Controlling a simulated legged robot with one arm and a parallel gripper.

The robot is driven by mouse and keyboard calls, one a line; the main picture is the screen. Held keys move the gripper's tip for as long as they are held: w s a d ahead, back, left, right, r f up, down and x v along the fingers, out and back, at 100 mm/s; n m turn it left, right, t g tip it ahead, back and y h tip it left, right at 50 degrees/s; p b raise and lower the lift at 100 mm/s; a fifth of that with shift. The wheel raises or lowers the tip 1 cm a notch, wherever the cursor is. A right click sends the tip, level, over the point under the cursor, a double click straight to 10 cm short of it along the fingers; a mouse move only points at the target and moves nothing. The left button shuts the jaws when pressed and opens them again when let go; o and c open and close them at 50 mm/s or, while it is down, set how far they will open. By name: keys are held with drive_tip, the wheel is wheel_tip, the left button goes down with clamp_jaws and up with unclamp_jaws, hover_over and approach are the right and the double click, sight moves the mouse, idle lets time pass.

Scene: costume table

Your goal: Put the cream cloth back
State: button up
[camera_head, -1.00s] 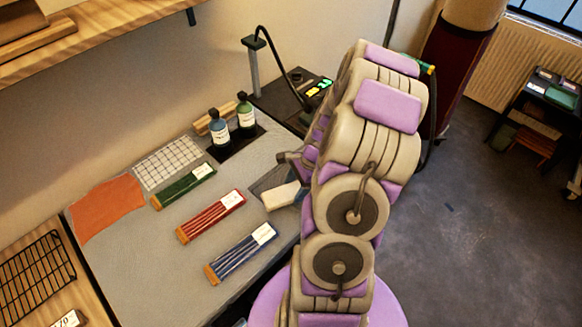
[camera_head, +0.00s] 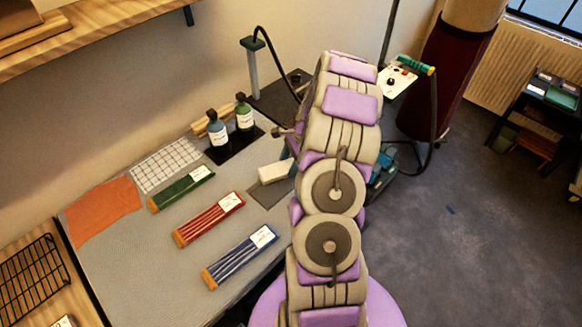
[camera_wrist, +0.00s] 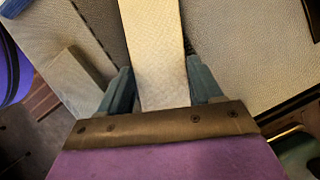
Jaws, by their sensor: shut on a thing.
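The cream cloth (camera_head: 274,173) is a pale, folded, block-like piece. In the head view it appears raised above a dark grey patch (camera_head: 266,196) on the table. In the wrist view the cloth (camera_wrist: 155,45) runs as a long pale strip between the two teal fingers. My gripper (camera_wrist: 158,76) is shut on it. In the head view my arm hides most of the gripper and the cloth's right end.
Green (camera_head: 181,190), red (camera_head: 208,219) and blue (camera_head: 240,257) packets lie on the grey table mat (camera_head: 130,265). Two bottles (camera_head: 218,128) stand on a dark tray behind. An orange cloth (camera_head: 103,209) and a white grid sheet (camera_head: 166,165) lie at the left.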

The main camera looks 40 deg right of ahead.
drive_tip(key=shift+f, duration=1)
drive_tip(key=shift+f, duration=0.1)
drive_tip(key=o, duration=1.1)
drive_tip(key=shift+f, duration=0.1)
drive_tip(key=shift+o, duration=0.2)
